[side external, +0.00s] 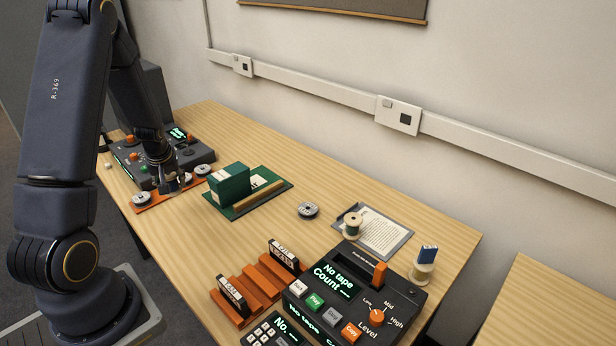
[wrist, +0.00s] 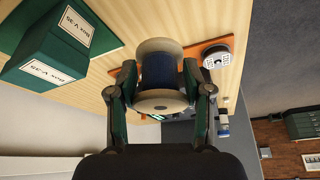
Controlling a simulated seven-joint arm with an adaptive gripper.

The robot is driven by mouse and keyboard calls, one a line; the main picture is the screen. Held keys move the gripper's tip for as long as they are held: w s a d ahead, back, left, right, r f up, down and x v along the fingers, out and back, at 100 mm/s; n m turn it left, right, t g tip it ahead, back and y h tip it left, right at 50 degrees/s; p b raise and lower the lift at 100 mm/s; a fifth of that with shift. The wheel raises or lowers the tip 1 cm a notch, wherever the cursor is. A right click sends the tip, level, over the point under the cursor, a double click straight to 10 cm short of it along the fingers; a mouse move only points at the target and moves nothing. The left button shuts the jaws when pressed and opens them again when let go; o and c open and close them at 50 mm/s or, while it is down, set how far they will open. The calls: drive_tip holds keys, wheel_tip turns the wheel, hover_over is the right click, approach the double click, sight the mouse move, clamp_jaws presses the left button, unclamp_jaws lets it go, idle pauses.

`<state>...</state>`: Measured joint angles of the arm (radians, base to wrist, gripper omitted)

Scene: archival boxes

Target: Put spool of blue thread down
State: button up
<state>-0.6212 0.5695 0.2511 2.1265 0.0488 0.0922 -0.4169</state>
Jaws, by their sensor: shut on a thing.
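In the wrist view my gripper (wrist: 160,82) is shut on the spool of blue thread (wrist: 160,70). The spool has pale flanges and dark blue thread, with one finger on each side of it. In the side external view my gripper (side external: 172,185) is at the far left of the table, low over the orange mat (side external: 160,193). The held spool is too small and covered to make out there. I cannot tell whether it touches anything below.
Grey reels (side external: 141,199) (side external: 202,170) sit at the mat's ends. A green box (side external: 228,184) stands on a green tray to its right. A dark console (side external: 125,160) is behind.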

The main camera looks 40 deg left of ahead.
wheel_tip(320, 180, down, 9)
drive_tip(key=shift+f, duration=0.15)
idle(0.4)
drive_tip(key=shift+f, duration=0.15)
drive_tip(key=o, duration=1.1)
drive_tip(key=shift+o, duration=0.2)
